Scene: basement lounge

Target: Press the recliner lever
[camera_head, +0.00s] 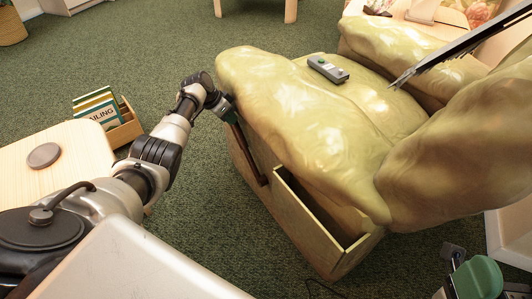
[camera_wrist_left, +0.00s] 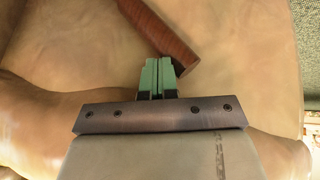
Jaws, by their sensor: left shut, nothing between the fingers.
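The recliner (camera_head: 305,125) has glossy yellow-green upholstery and fills the middle and right of the head view. Its brown lever (camera_head: 249,156) slants along the near side, with its upper end by my left gripper (camera_head: 230,112). In the left wrist view the lever (camera_wrist_left: 163,34) is a reddish-brown bar, its lower end just ahead of the green fingertips of my left gripper (camera_wrist_left: 158,66). These fingers are shut with nothing between them. I cannot tell whether they touch the lever.
An open side pocket (camera_head: 325,228) is beside the lever. A grey remote (camera_head: 328,68) lies on the recliner. A long dark tool (camera_head: 450,52) reaches over it from the right. A pale table (camera_head: 40,175) and a book crate (camera_head: 124,128) stand left.

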